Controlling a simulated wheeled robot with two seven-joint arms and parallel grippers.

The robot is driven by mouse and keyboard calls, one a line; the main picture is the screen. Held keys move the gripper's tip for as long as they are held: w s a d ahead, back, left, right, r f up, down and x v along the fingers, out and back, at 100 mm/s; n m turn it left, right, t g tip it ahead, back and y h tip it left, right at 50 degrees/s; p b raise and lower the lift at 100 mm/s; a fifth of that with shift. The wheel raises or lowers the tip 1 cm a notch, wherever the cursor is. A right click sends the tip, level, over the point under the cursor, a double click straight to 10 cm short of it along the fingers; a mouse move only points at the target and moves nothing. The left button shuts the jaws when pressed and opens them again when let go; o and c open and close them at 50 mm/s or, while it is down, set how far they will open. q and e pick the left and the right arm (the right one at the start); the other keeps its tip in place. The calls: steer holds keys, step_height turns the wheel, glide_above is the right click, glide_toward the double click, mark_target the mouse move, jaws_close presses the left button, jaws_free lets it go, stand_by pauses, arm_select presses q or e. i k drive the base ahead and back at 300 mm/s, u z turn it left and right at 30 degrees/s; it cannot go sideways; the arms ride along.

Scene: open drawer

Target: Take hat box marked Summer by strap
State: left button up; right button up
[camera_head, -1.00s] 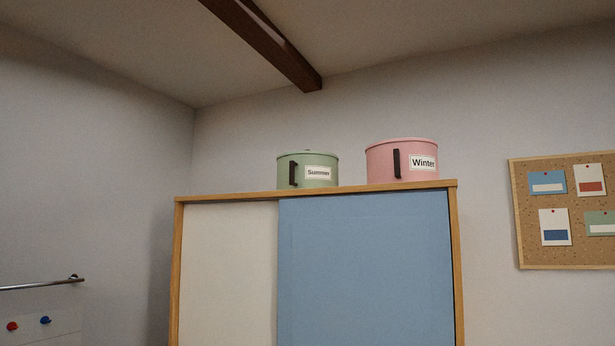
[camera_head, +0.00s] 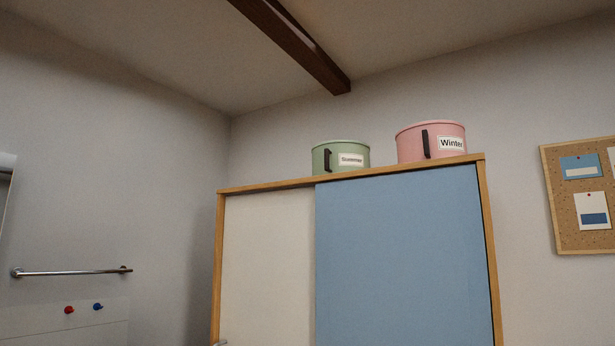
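The green hat box (camera_head: 331,170) labelled Summer stands upright on top of the wardrobe, left of the middle of its top. A dark strap (camera_head: 327,160) is on its front, left of the white label. Its lower front edge is partly hidden by the wardrobe's top edge. Neither of my grippers is in view.
A pink hat box (camera_head: 408,147) marked Winter stands to the right on the same wardrobe (camera_head: 405,250), with a gap between the boxes. A dark ceiling beam (camera_head: 300,50) runs overhead. A metal rail (camera_head: 70,272) is on the left wall. A cork board (camera_head: 560,220) hangs at right.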

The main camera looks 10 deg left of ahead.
mark_target(333, 158)
steer(key=z, duration=0.25)
steer(key=k, duration=0.25)
steer(key=u, duration=1.5)
steer(key=i, duration=1.3)
steer(key=z, duration=1.3)
steer(key=i, duration=0.65)
steer(key=z, duration=0.65)
